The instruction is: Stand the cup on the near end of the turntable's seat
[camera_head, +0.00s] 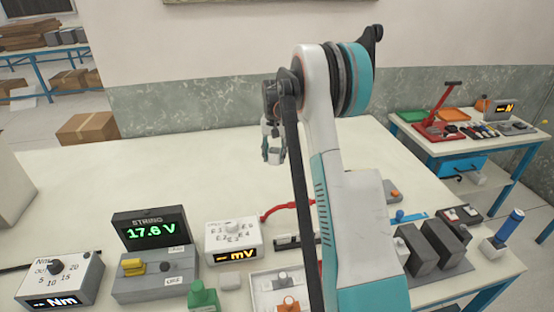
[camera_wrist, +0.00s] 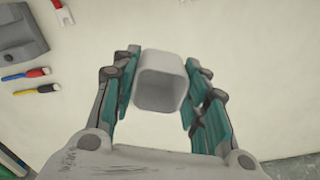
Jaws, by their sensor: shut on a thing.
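My gripper (camera_wrist: 160,82) is shut on a pale grey, square-sided cup (camera_wrist: 161,98) in the wrist view. The cup sits between the teal finger pads, and its open, hollow end faces the wrist camera. In the head view my gripper (camera_head: 272,150) hangs over the far part of the white table, left of my arm; the cup cannot be made out there. I cannot pick out the turntable or its seat for certain in either view. My arm hides part of the table's middle and right.
Dark upright blocks (camera_head: 446,244) stand at the right. The table's far left (camera_head: 120,165) is clear. The wrist view shows coloured-handle tools (camera_wrist: 33,88).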

